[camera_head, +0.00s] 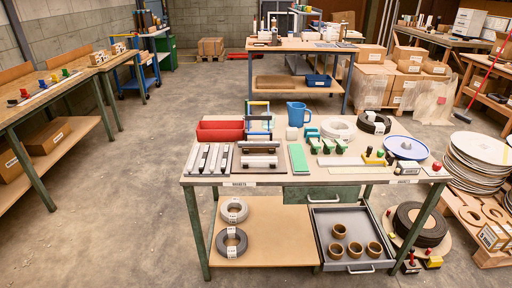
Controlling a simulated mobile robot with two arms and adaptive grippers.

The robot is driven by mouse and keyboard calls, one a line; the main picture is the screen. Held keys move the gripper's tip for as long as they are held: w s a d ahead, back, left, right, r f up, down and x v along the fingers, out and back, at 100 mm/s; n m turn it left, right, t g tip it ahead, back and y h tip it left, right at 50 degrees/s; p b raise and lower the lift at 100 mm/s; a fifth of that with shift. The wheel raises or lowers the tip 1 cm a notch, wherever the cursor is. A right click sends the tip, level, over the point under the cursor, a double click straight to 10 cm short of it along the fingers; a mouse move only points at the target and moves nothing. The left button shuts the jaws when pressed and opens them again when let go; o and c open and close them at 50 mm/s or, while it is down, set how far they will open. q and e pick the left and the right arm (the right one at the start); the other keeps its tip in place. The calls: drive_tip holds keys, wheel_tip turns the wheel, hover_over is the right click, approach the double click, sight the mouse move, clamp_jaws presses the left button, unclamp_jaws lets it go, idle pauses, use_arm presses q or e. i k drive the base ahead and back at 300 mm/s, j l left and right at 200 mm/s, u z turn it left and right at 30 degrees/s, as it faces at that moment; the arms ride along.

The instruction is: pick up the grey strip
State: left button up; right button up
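Several narrow grey and pale strips (203,158) lie side by side near the left front of the nearest table (345,176). Their long sides run from front to back, with dark gaps between them. To their right, two grey bars lie crosswise, a rear one (259,144) and a front one (259,161), with dark pieces at their ends. I cannot tell which single piece is the grey strip. A flat green strip (298,158) lies right of the bars. Neither of my grippers is in view.
A red bin (220,131), a blue jug (297,114), coiled rings (338,128) and a blue dish (406,148) stand behind or right of the strips. An open drawer (324,263) with brown cups juts out below. Clear floor (110,215) lies left of the table.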

sight(241, 144)
drive_tip(key=i+j, duration=0.2)
drive_tip(key=i, duration=0.2)
drive_tip(key=i+j, duration=0.2)
drive_tip(key=i, duration=0.2)
drive_tip(key=i+j+u, duration=0.1)
drive_tip(key=i+j, duration=0.15)
drive_tip(key=i, duration=0.15)
